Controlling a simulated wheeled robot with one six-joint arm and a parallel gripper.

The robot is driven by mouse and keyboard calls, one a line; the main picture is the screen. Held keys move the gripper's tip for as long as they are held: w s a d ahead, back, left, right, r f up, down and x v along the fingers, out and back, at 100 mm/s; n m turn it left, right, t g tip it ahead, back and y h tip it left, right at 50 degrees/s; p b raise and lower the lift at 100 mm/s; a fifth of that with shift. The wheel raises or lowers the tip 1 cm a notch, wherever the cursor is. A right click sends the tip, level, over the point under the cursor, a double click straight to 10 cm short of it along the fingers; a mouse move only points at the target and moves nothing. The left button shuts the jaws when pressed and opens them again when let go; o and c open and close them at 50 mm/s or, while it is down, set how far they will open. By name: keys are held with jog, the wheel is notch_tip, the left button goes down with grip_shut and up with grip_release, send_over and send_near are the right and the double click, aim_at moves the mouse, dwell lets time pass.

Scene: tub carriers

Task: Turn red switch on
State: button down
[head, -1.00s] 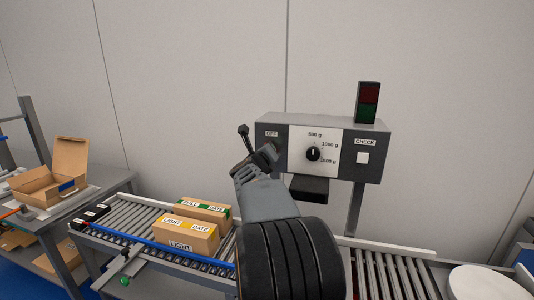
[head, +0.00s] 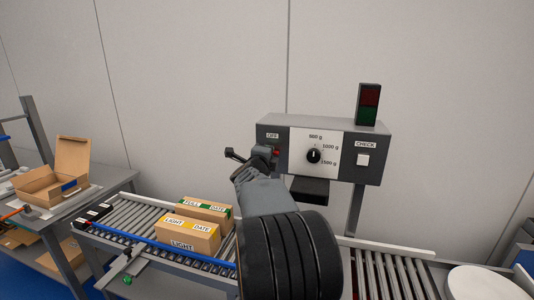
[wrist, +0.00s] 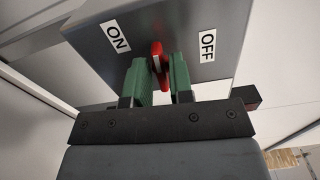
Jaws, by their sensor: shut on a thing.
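The red switch (wrist: 158,62) is on the end of the grey control box, between an ON label (wrist: 118,37) and an OFF label (wrist: 207,45) in the wrist view. My gripper (wrist: 162,80) has its green fingers on either side of the switch and is shut on it. In the head view the red switch (head: 276,152) shows just below the OFF label (head: 272,136), and my gripper (head: 266,158) reaches it from below left. The ON label is hidden there. I cannot tell exactly how the switch is tilted.
The control box (head: 365,180) carries a weight dial (head: 313,156), a white CHECK button (head: 363,158) and a lamp (head: 368,104) with red and dark green fields. Two cartons (head: 188,234) sit on the roller conveyor (head: 130,220). An open carton (head: 50,187) stands on the left table.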

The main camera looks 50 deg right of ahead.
jog(key=shift+n, duration=0.5)
jog(key=c, duration=1.1)
grip_release()
jog(key=shift+s+a, duration=0.1)
jog(key=b+v, duration=0.1)
jog(key=v, duration=1.2)
jog(key=shift+a, duration=0.25)
jog(key=shift+s, duration=0.15)
